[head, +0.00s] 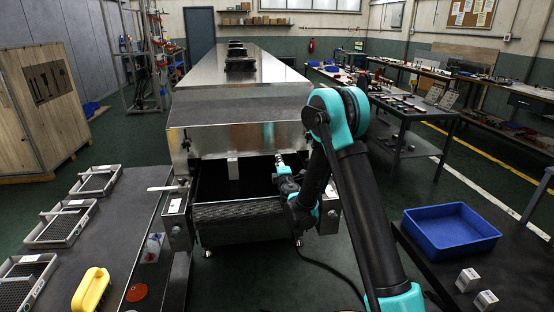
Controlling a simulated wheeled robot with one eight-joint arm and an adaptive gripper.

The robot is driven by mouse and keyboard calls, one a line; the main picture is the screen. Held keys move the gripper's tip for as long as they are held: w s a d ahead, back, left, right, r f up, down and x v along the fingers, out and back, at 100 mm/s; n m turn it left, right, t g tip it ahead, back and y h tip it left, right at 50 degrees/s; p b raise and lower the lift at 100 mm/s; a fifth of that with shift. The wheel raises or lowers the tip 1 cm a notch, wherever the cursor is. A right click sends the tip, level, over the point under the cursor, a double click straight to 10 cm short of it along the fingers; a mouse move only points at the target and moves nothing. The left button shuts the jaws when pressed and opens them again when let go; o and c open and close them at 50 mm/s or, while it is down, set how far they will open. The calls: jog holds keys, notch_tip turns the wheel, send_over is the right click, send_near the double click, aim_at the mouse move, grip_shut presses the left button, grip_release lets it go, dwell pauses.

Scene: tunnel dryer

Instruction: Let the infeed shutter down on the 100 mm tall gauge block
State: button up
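The infeed shutter (230,140) is the shiny metal plate across the front of the dryer tunnel. Its lower edge is above a dark opening. A pale upright block (233,168), apparently the gauge block, stands in the opening under the shutter's lower edge; I cannot tell whether they touch. My gripper (281,160) is at the right side of the opening, near the shutter's lower right end and to the right of the block. Its fingers are small and partly hidden by my wrist, so I cannot tell whether they are open or shut.
A dark conveyor roller (238,211) lies before the opening. At right are a blue bin (450,231) and two small metal blocks (467,280). A wooden crate (40,115) stands far left.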

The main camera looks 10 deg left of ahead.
jog(key=v, duration=0.4)
jog(key=shift+s+d, duration=0.15)
jog(key=shift+s, duration=0.25)
jog(key=s+d+r+m+g+h, duration=0.1)
jog(key=s+d+m+g+h, duration=0.25)
jog(key=d, duration=0.55)
jog(key=s+d+r+m+h, duration=0.1)
jog(key=s+d+m+h, duration=0.1)
jog(key=s+d+m, duration=0.6)
jog(key=s+d+r+m+g+h, duration=0.1)
jog(key=d+r+m+g+h, duration=0.15)
jog(key=d, duration=0.85)
jog(key=s+f+m+g+y, duration=0.1)
jog(key=s+f+m+g, duration=0.2)
jog(key=s, duration=1.1)
jog(key=s+d+f+m+g+y, duration=0.1)
jog(key=s+f+m+g, duration=0.3)
jog(key=s, duration=1)
notch_tip(320, 180, down, 3)
jog(key=shift+f+y, duration=0.1)
jog(key=shift+y, duration=0.4)
jog(key=shift+o, duration=0.4)
jog(key=shift+w+d, duration=0.1)
jog(key=shift+d, duration=0.05)
